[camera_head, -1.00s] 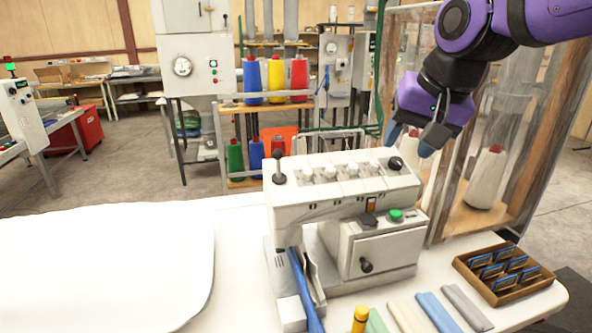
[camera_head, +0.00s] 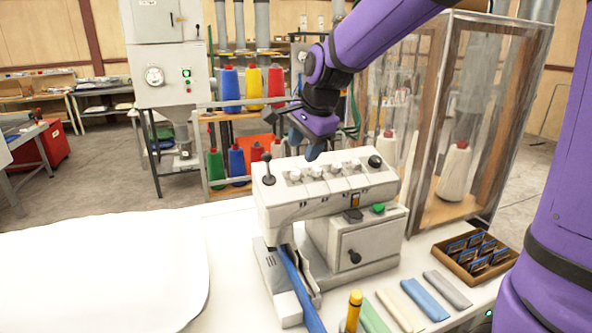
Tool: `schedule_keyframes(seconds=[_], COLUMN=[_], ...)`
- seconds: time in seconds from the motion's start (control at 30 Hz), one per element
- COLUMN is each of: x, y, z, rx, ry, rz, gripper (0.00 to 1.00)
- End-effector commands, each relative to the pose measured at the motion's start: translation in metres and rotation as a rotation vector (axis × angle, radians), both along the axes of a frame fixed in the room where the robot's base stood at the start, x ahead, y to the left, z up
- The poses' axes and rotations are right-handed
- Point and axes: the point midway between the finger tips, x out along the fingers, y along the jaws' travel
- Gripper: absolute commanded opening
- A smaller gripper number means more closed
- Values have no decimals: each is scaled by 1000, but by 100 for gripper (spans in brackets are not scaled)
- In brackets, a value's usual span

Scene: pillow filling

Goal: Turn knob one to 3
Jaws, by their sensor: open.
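A white machine (camera_head: 300,205) stands on the white table. Several pale knobs stand in a row along its top, between a black lever (camera_head: 267,168) at the left end and a black knob (camera_head: 375,161) at the right end. The leftmost pale knob (camera_head: 294,175) is in view; its setting is too small to read. My gripper (camera_head: 309,150) is open just above and behind the top of the machine, over the left half of the knob row. I cannot tell whether it touches a knob. No numbers can be read.
A brown tray (camera_head: 439,251) of small blue-edged packets lies at the right. Folded cloth strips (camera_head: 425,300) and a yellow-capped bottle (camera_head: 353,306) are in front of the machine. A large white pillow (camera_head: 100,270) fills the left. A clear-walled cabinet (camera_head: 494,215) stands at the right.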

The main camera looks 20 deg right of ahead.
Motion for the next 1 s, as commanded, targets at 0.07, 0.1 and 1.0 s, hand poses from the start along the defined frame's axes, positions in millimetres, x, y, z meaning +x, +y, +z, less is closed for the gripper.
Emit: schedule_keyframes(seconds=[0.07, 0.1, 1.0], x=[5, 7, 24], y=[2, 3, 9], z=[-16, -23, -68], rx=[-2, -2, -2], ry=[6, 5, -1], rz=[1, 2, 2], gripper=[50, 50, 13])
